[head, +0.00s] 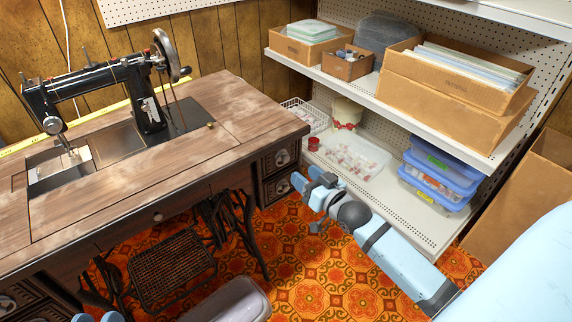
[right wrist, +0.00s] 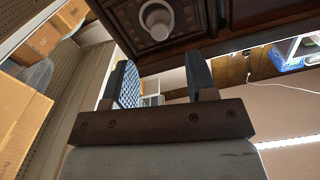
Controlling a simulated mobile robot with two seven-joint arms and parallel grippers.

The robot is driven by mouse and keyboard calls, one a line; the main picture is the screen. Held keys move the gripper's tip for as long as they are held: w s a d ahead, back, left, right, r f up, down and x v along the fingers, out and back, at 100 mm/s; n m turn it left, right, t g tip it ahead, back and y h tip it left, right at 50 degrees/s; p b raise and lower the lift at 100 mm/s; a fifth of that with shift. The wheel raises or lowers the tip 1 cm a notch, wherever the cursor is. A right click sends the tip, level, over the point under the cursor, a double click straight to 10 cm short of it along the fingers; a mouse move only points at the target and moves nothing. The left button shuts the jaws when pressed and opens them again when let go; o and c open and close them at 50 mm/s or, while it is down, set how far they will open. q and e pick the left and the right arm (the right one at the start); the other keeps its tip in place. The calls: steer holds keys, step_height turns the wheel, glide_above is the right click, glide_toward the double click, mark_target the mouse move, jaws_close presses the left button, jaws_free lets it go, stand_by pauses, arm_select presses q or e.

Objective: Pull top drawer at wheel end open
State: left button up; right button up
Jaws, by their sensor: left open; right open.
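The top drawer (head: 268,164) at the wheel end is under the tabletop's right end, dark with a pale round knob (head: 282,157). It looks shut, flush with the frame. A second drawer with a similar knob (head: 283,186) is below it. My right gripper (head: 308,180) is open and empty, just right of these drawers. In the right wrist view a white round knob (right wrist: 157,20) on a dark carved drawer front lies beyond the open fingers (right wrist: 162,80), apart from them. My left gripper (head: 98,317) is open at the bottom left edge, mostly cut off.
The sewing machine (head: 100,80) with its handwheel stands on the wooden tabletop (head: 120,185). The treadle (head: 172,262) is below.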

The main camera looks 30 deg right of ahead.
mark_target(287, 161)
steer(key=w, duration=0.2)
steer(key=w+b, duration=0.1)
steer(key=w, duration=0.2)
steer(key=w+b, duration=0.1)
steer(key=w, duration=0.1)
steer(key=shift+w+a+f, duration=0.1)
steer(key=shift+w+a, duration=0.1)
steer(key=shift+a, duration=0.1)
steer(key=shift+w+b, duration=0.3)
steer(key=shift+w, duration=0.2)
arm_select(q)
steer(key=shift+w+a+f+m, duration=0.15)
steer(key=shift+f+m, duration=0.15)
steer(key=shift+f, duration=0.35)
steer(key=shift+w+f+m, duration=0.15)
steer(key=shift+f+m, duration=0.15)
steer(key=shift+f, duration=0.3)
arm_select(e)
jaws_close()
